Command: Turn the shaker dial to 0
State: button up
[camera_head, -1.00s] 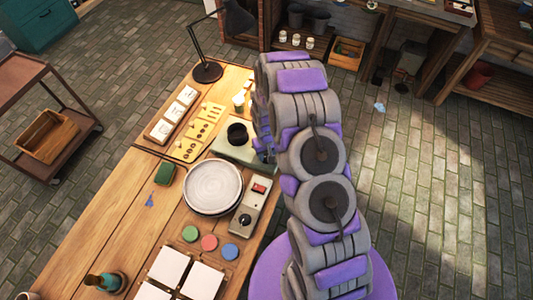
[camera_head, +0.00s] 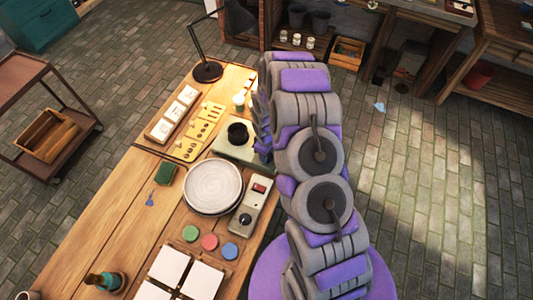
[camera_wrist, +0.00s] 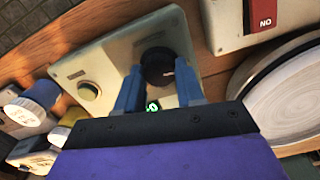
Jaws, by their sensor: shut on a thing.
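The shaker (camera_head: 226,152) is a pale box with a round black top, on the table beside my arm in the head view. In the wrist view its cream panel (camera_wrist: 115,55) carries a black dial (camera_wrist: 158,66) with a short white mark. A small green lit character (camera_wrist: 152,104) shows below the dial; it looks like a 0 but is partly hidden. My gripper (camera_wrist: 158,84) has its two blue fingers on either side of the dial, shut on it. In the head view my arm hides the fingers and the dial.
A box with a red switch (camera_head: 258,188) and a knob stands near a round white plate (camera_head: 212,187). A yellowish button (camera_wrist: 88,91) sits on the shaker panel. Blue-and-white containers (camera_wrist: 42,93) are close at the left in the wrist view. A black lamp (camera_head: 207,70) stands behind.

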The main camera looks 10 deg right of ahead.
jog(key=shift+w+r, duration=0.1)
jog(key=shift+w, duration=0.05)
jog(key=o, duration=1)
jog(key=shift+o, duration=0.2)
notch_tip(320, 180, up, 17)
jog(key=shift+p, duration=0.4)
jog(key=shift+r, duration=0.1)
